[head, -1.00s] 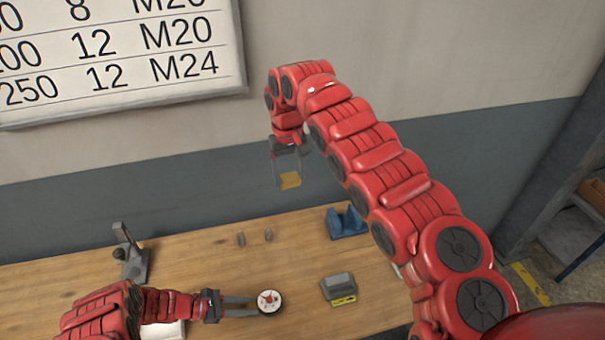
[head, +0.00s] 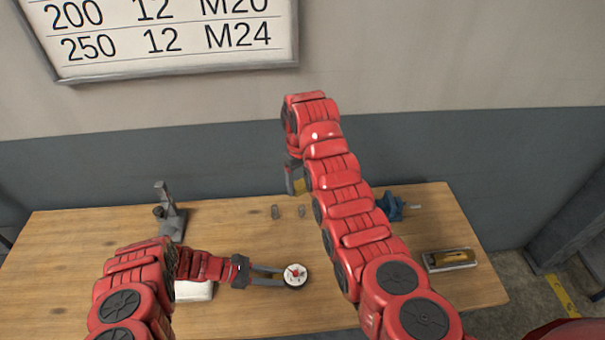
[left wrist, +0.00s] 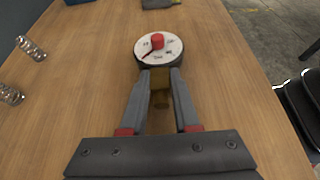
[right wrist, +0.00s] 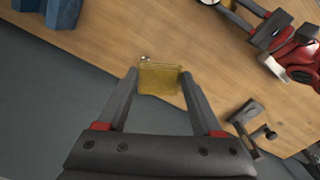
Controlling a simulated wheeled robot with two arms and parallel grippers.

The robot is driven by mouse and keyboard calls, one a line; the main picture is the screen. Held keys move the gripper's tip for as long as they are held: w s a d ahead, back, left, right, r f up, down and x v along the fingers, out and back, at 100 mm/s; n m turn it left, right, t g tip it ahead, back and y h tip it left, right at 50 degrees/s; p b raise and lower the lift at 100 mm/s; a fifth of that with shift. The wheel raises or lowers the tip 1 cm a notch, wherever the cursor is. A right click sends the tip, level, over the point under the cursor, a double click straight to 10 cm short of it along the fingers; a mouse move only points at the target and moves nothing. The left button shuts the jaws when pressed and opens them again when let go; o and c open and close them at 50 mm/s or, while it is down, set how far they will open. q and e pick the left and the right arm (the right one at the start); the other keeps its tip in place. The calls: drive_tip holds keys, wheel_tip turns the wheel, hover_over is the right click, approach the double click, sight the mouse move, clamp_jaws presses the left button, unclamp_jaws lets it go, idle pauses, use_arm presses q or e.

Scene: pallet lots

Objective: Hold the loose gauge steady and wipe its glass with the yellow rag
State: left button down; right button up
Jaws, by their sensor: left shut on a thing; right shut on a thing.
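The gauge (head: 295,275) has a round white dial and a dark rim. A red part shows on its face in the left wrist view (left wrist: 148,46). My left gripper (left wrist: 160,80) is shut on the gauge's brass stem, with the dial facing up. In the head view, the gauge is over the front middle of the table. My right gripper (right wrist: 159,77) is shut on the yellow rag (right wrist: 160,82). The rag hangs above the table's back edge, apart from the gauge. In the head view, my right arm partly hides the rag (head: 299,187).
A grey stand (head: 171,216) is at back left on the wooden table (head: 60,250). Two small metal fittings (head: 275,211) stand at the back middle. A blue holder (head: 392,207) and a grey tray (head: 450,261) are on the right. A white item (head: 194,291) lies beneath my left arm.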

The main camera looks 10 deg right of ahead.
sight(292, 283)
drive_tip(key=shift+s+a+f+n, duration=0.1)
drive_tip(key=shift+s+f+n, duration=0.4)
drive_tip(key=shift+f, duration=0.4)
drive_tip(key=shift+s+d+f+n, duration=0.2)
drive_tip(key=shift+s+f+n, duration=1.75)
drive_tip(key=shift+s+f, duration=0.6)
drive_tip(key=shift+s+d+f+n, duration=0.2)
drive_tip(key=shift+s+f+n, duration=1.8)
drive_tip(key=shift+s+f, duration=0.55)
drive_tip(key=shift+s+d+f+n, duration=0.2)
drive_tip(key=shift+s+f+n, duration=1.75)
drive_tip(key=shift+s+f, duration=0.6)
drive_tip(key=shift+f, duration=0.45)
drive_tip(key=shift+w, duration=0.25)
drive_tip(key=shift+w, duration=0.25)
drive_tip(key=shift+s, duration=0.1)
drive_tip(key=shift+s, duration=0.85)
